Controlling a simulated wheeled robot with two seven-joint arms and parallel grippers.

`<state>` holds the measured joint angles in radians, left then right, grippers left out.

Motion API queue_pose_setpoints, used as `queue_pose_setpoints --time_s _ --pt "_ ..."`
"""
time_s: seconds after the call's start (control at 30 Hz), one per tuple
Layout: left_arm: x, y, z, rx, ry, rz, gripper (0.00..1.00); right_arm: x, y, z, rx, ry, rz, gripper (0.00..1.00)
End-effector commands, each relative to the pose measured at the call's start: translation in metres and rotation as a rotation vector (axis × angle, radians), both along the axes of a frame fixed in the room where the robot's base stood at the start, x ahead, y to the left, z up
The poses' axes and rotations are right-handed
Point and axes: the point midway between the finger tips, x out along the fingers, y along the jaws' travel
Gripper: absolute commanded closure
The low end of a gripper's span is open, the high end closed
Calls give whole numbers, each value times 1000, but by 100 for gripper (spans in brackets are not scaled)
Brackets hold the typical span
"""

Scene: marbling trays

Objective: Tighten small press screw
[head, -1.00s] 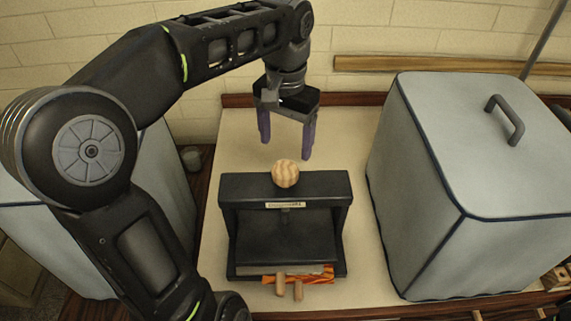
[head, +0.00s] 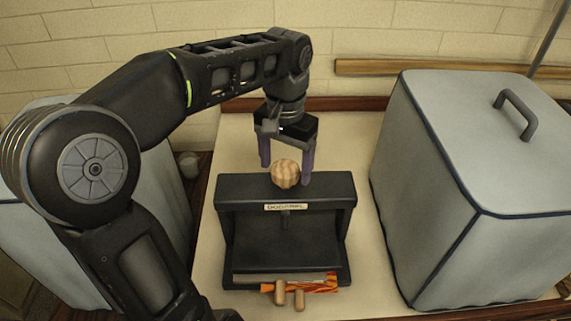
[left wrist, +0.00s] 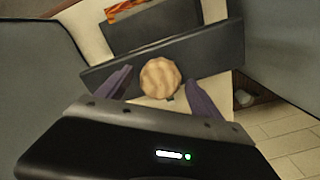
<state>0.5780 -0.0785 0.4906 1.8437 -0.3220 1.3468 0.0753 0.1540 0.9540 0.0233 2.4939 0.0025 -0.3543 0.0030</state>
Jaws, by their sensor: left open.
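The small press (head: 333,190) is a black frame with a label plate, standing on a cream table. Its screw has a round, ribbed wooden knob (head: 285,174) on top of the crossbar. My left gripper (head: 284,178) is open and points down at the knob, one purple finger on each side of it. In the left wrist view the knob (left wrist: 160,78) sits between the two spread fingers (left wrist: 160,92), and I see gaps beside it. Orange marbled material (head: 318,285) and two wooden pegs (head: 289,298) show at the press's front. My right gripper is not in view.
A large pale grey covered box (head: 480,190) with a handle stands close on the right. Another pale box (head: 165,185) is on the left behind my arm. A brick wall with a wooden rail (head: 430,68) is behind. Some bare table (head: 345,140) lies behind the press.

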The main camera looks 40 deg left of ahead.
Motion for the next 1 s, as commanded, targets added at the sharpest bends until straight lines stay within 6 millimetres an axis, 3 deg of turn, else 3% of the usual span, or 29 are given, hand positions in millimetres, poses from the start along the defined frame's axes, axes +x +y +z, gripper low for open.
queue_pose_setpoints --time_s 0.07,0.8,1.0 --pt "0 0 0 0 0 0 25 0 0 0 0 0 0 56" --pt "0 0 0 0 0 0 86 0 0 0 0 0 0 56" --pt "0 -1 1 0 -1 -64 87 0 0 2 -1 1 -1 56"
